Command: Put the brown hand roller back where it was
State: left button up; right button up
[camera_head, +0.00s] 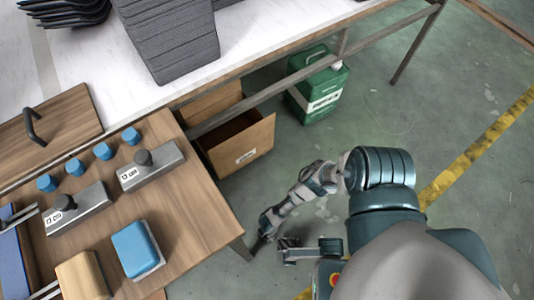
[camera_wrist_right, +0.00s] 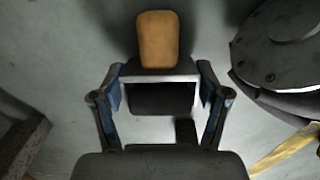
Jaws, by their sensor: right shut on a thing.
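My right gripper (camera_wrist_right: 161,88) is shut on the brown hand roller (camera_wrist_right: 158,40) in the right wrist view. Its rounded brown part sticks out beyond the fingertips. A dark part with a pale edge sits between the blue finger pads. In the head view, my right arm reaches down over the floor beside the table's near right corner; the held roller cannot be made out there. My left gripper is not in view.
The wooden worktop (camera_head: 190,215) carries two grey blocks with black knobs (camera_head: 150,174), several blue pegs (camera_head: 102,151), a blue block (camera_head: 132,247) and a tan block (camera_head: 82,277). A cardboard box (camera_head: 243,146) and green canister (camera_head: 318,90) stand on the floor.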

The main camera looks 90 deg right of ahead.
jog(key=shift+w, duration=0.1)
jog(key=o, duration=1.4)
notch_tip(320, 180, up, 12)
jog(key=shift+a+f, duration=0.1)
